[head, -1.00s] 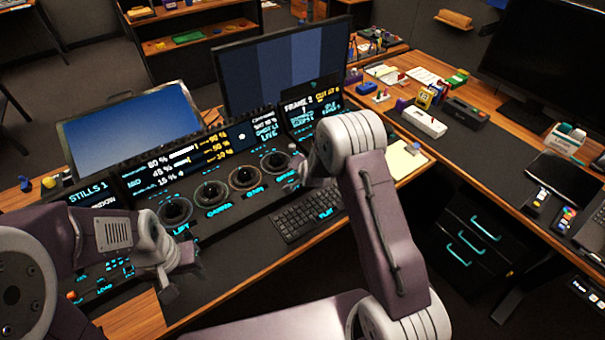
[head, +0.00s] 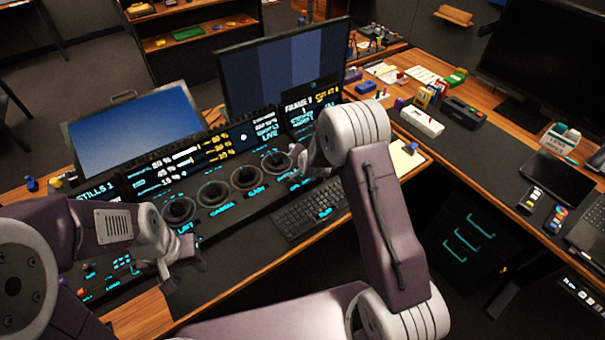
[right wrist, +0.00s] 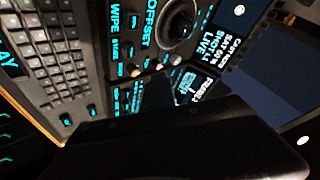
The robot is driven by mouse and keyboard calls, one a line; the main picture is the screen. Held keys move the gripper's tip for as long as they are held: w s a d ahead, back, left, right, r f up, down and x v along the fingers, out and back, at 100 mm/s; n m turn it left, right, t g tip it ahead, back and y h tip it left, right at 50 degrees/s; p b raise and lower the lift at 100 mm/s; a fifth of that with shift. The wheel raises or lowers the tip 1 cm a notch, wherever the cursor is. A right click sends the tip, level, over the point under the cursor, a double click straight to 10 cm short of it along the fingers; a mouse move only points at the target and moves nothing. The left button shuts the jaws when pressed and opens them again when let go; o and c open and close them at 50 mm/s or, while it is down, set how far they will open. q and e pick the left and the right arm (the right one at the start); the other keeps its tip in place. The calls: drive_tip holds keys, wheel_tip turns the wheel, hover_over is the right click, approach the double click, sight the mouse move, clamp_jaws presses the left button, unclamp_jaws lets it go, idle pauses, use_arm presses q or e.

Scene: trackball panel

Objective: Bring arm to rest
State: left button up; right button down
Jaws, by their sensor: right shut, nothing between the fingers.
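My left arm comes in from the left in the head view. Its gripper (head: 186,274) hangs over the left end of the trackball panel (head: 225,205), with its two fingertips apart and nothing seen between them. My right arm rises from the bottom and bends at a pale joint in front of the panel's right part. Its gripper (head: 302,160) is mostly hidden behind that joint, near the rightmost trackball. The right wrist view has a dark shape across its bottom, with a trackball (right wrist: 178,22) and the keyboard (right wrist: 52,55) beyond. The right gripper is shut and empty.
Two monitors stand behind the panel, a blue one (head: 135,130) and a striped one (head: 283,68). A side desk (head: 455,140) on the right holds small boxes and devices. Bare desk shows in front of the panel.

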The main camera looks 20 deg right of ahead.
idle(0.5)
wheel_tip(320, 180, up, 8)
drive_tip(key=w+t, duration=0.1)
drive_tip(key=w, duration=0.1)
drive_tip(key=s+r+n, duration=0.2)
drive_tip(key=s+r, duration=0.3)
drive_tip(key=s, duration=0.3)
drive_tip(key=s+f+n+g, duration=0.3)
drive_tip(key=s+g, duration=0.1)
drive_tip(key=s, duration=0.8)
drive_tip(key=s+f+n+g, duration=0.3)
drive_tip(key=s+n+g, duration=0.1)
drive_tip(key=s, duration=0.9)
drive_tip(key=shift+s+d+f+n+g+y, duration=0.15)
drive_tip(key=shift+s+f+n+g+y, duration=0.15)
drive_tip(key=shift+f+g+y, duration=0.15)
